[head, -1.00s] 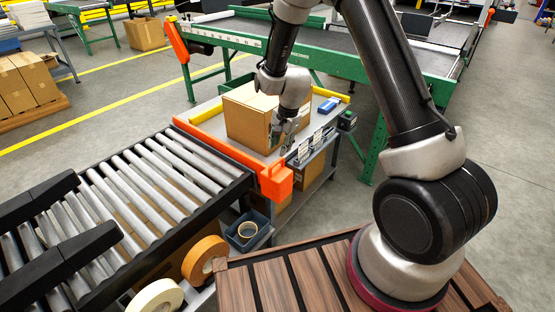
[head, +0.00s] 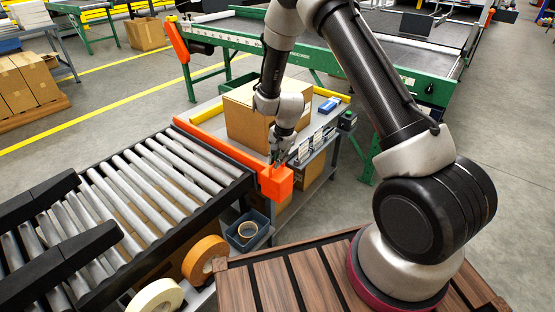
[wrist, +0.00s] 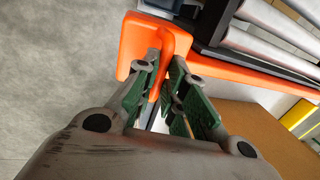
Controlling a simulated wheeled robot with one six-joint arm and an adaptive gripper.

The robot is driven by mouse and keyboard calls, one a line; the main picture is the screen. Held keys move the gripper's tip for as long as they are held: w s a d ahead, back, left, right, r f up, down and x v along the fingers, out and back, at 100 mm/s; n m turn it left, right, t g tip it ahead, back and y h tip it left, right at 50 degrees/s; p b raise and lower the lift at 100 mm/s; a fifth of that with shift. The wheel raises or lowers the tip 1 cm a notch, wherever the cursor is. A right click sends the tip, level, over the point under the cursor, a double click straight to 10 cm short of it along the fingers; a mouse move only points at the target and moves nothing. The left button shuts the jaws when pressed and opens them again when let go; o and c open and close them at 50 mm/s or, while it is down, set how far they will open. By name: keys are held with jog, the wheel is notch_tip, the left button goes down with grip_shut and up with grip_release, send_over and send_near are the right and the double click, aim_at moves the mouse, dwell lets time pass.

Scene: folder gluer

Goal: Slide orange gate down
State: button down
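The orange gate (head: 215,142) is a long bar across the end of the roller conveyor, with a blocky orange end piece (head: 276,183) at its near right end. My gripper (head: 276,160) points down just above that end piece. In the wrist view, a thin upright orange fin (wrist: 166,62) of the gate reaches between the green-padded fingers of my gripper (wrist: 165,85). The fingers stand apart on either side of the fin, with a gap visible on its right. Whether either pad touches the fin is hard to tell.
The roller conveyor (head: 150,185) lies left of the gate. A cardboard box (head: 248,116) stands on the table behind it, near my gripper. Yellow rails (head: 330,105) edge the table.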

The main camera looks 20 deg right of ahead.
aim_at(277, 172)
jog(key=shift+f, duration=0.1)
notch_tip(277, 172, down, 5)
jog(key=shift+f, duration=0.1)
dwell(0.3)
jog(key=shift+s, duration=0.1)
jog(key=c, duration=1.5)
grip_release()
jog(key=shift+f, duration=0.1)
jog(key=r, duration=0.4)
jog(key=s+d+r, duration=0.1)
jog(key=r, duration=0.7)
jog(key=shift+s+d, duration=0.2)
jog(key=shift+s, duration=0.15)
